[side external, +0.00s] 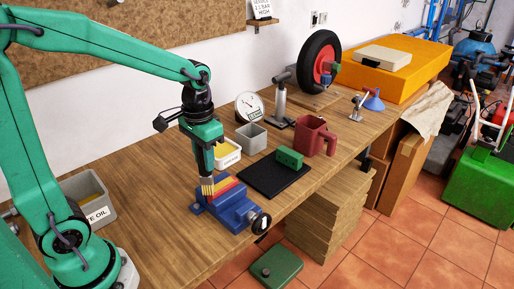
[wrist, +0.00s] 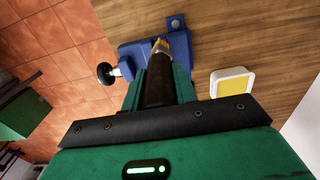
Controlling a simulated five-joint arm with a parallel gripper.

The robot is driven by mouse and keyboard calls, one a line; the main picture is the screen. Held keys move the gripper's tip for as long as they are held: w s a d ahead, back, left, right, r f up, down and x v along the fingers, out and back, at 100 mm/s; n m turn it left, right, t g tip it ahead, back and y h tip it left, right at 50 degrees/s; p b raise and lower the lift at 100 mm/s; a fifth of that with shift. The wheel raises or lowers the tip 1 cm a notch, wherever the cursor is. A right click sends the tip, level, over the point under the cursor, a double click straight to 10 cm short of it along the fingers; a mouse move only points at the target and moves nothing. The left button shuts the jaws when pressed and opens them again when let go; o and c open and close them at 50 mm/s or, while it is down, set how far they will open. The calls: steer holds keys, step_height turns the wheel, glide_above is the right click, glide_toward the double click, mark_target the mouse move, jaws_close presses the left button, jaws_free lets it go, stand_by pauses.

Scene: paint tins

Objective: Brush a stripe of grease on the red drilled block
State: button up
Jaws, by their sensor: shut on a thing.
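My gripper (side external: 206,168) is shut on a brush, whose handle is dark in the wrist view. The brush's pale yellow bristles (side external: 208,186) point down at the blue vise (side external: 236,208). A red block (side external: 228,185) sits in the vise's jaws, partly hidden by the brush; its holes are too small to make out. The bristles are at the block's left end; I cannot tell whether they touch it. In the wrist view my gripper (wrist: 165,75) holds the brush with its bristles (wrist: 161,46) over the vise (wrist: 130,57); the red block is hidden there. A white tub (side external: 228,150) of yellow grease stands behind; it also shows in the wrist view (wrist: 232,83).
A green block (side external: 290,157) lies on a black mat (side external: 265,184) right of the vise. A grey oil bin (side external: 92,205) is at left. Bare bench lies left of the vise.

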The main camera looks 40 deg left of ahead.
steer(key=shift+w+r, duration=0.1)
steer(key=shift+r, duration=3.9)
steer(key=shift+w, duration=0.1)
